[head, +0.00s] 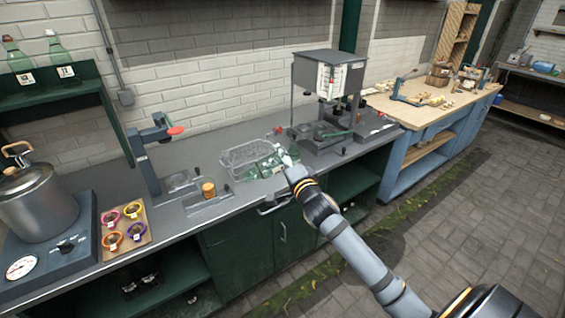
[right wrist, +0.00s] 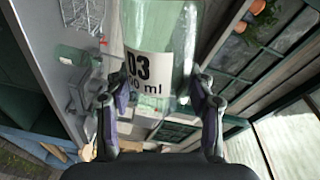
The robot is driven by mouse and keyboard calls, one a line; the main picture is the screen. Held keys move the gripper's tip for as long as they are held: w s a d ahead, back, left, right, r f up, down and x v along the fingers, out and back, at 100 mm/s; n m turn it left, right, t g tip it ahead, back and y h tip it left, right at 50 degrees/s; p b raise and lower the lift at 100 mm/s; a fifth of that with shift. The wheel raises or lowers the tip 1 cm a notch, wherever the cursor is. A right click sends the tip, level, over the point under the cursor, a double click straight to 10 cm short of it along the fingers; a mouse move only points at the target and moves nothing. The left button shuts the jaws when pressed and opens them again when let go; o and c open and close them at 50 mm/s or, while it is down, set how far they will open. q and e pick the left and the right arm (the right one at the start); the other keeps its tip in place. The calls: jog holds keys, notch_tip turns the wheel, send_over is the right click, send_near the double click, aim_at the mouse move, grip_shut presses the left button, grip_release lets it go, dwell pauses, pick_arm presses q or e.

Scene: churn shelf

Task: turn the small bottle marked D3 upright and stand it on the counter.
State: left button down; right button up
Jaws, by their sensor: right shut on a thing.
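The bottle marked D3 (right wrist: 160,60) is pale green glass with a white label, seen close in the right wrist view. My right gripper (right wrist: 160,108) is shut on it, with one finger on each side near the label; the bottle's upper part runs out of that picture. In the head view the right gripper (head: 287,160) is at the counter (head: 160,238), at the right end of a clear wire basket (head: 232,158). Green glass (head: 266,166) shows there beside the fingers, too small to tell the bottle's tilt or whether it touches the counter. My left gripper is not in view.
A grey press-like machine (head: 318,90) stands right of the basket. Further left are a tray of coloured rings (head: 124,226) and a steel pot (head: 36,202).

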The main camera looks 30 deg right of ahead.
jog(key=m, duration=0.3)
jog(key=shift+m, duration=0.3)
jog(key=m+b, duration=0.1)
jog(key=m, duration=0.2)
jog(key=shift+f, duration=0.1)
jog(key=m, duration=0.3)
jog(key=shift+m+b, duration=0.55)
jog(key=shift+m, duration=0.25)
jog(key=m+b, duration=0.2)
jog(key=b, duration=0.8)
jog(key=m+b, duration=0.1)
jog(key=b, duration=1)
jog(key=shift+f+m, duration=0.3)
jog(key=shift+m, duration=0.1)
jog(key=shift+r+b, duration=0.15)
jog(key=shift+b, duration=0.4)
jog(key=shift+r, duration=0.25)
